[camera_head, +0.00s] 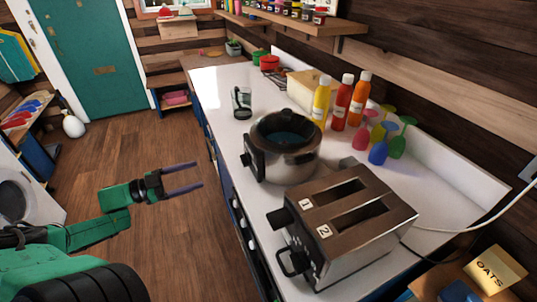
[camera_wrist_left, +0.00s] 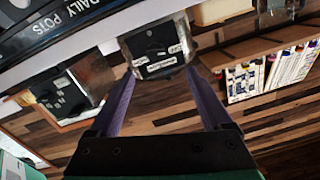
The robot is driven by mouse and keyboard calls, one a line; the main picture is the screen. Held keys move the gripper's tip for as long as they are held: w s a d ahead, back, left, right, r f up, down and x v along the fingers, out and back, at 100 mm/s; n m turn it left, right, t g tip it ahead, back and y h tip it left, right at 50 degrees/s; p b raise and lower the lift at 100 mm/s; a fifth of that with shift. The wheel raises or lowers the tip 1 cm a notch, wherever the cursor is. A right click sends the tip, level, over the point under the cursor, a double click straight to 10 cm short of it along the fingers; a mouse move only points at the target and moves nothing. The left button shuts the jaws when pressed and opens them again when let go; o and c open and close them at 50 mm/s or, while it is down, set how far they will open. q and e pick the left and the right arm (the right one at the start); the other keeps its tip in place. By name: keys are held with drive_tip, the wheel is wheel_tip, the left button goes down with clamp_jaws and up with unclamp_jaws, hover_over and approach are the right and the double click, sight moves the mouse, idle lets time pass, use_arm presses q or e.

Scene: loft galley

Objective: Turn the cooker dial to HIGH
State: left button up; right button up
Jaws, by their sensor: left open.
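The cooker (camera_head: 287,165) is a silver pot-shaped appliance with a dark lid on the white counter. Its dark control box (camera_head: 250,158) faces left, toward my left gripper. In the left wrist view, where the scene hangs upside down, the dark control panel (camera_wrist_left: 155,48) carries small pale labels too small to read. I cannot tell the dial's setting. My left gripper (camera_head: 192,175) is open and empty. It is left of the counter over the floor, apart from the cooker. In the left wrist view its purple fingers (camera_wrist_left: 160,75) spread either side below the panel. My right gripper is not in view.
A toaster (camera_head: 345,225) stands on the counter just nearer than the cooker. A glass mug (camera_head: 242,102) stands beyond it. Sauce bottles (camera_head: 341,102) and coloured goblets (camera_head: 378,152) stand behind. The wooden floor (camera_head: 150,235) around my left gripper is clear.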

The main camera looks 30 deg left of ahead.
use_arm(q)
drive_tip(key=h+b, duration=0.1)
approach(242, 161)
drive_tip(key=b+x, duration=0.1)
drive_tip(key=x, duration=0.2)
drive_tip(key=b+x, duration=0.2)
drive_tip(key=x, duration=0.1)
drive_tip(key=b+x, duration=0.2)
drive_tip(key=x, duration=0.1)
drive_tip(key=shift+w+a+f, duration=0.15)
drive_tip(key=shift+a+f, duration=0.1)
drive_tip(key=shift+f, duration=0.1)
drive_tip(key=shift+w+d+r, duration=0.1)
drive_tip(key=shift+r, duration=0.15)
drive_tip(key=shift+c, duration=0.9)
clamp_jaws()
drive_tip(key=shift+m, duration=0.3)
